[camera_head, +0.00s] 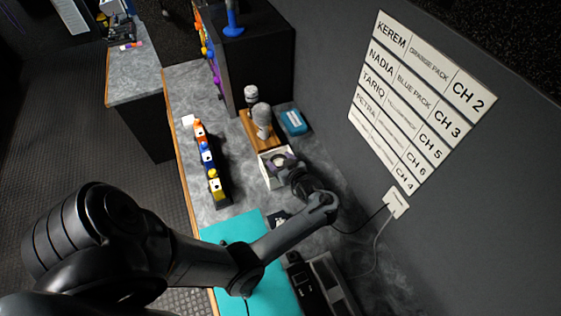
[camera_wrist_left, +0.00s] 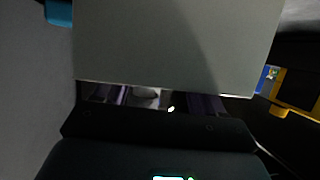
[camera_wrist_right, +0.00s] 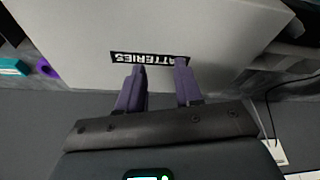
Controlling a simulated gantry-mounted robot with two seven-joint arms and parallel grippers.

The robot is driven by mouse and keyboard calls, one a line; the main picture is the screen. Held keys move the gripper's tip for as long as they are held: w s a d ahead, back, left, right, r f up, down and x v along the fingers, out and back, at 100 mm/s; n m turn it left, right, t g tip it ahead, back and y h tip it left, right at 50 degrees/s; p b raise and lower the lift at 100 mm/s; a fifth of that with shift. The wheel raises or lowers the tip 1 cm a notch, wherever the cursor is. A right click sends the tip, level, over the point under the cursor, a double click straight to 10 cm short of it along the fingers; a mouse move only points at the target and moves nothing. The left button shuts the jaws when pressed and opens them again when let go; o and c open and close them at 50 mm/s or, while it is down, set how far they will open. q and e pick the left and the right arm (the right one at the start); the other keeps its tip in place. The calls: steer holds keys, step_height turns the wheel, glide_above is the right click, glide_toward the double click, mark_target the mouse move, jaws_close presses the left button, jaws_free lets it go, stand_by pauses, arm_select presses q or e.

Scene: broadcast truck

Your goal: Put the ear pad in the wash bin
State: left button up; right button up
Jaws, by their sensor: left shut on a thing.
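My left gripper (camera_head: 281,163) reaches down at a white open box (camera_head: 265,175), likely the wash bin, though no label is legible on it. It is shut on a small pale rounded thing, likely the ear pad (camera_wrist_left: 145,93), seen between the purple fingers in the left wrist view. A large pale panel fills the upper part of that view and hides the fingertips. I cannot tell whether the held thing touches the box. My right gripper (camera_wrist_right: 160,68) is open and empty, facing a grey box labelled BATTERIES (camera_wrist_right: 85,35). It is not visible in the head view.
Behind the white box, a wooden board (camera_head: 250,131) holds a grey rounded piece (camera_head: 262,114). A teal case (camera_head: 293,122) lies beside it. A row of coloured packs (camera_head: 207,160) stands left. A teal mat (camera_head: 225,232) and black device (camera_head: 322,285) are nearer. The wall closes the right side.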

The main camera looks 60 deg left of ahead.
arm_select(q)
steer(key=shift+f+b, duration=0.4)
steer(key=shift+f, duration=0.2)
arm_select(e)
steer(key=shift+f, duration=0.45)
arm_select(q)
steer(key=o, duration=0.7)
arm_select(e)
steer(key=shift+w+a, duration=0.1)
steer(key=shift+a, duration=0.1)
steer(key=shift+r, duration=0.1)
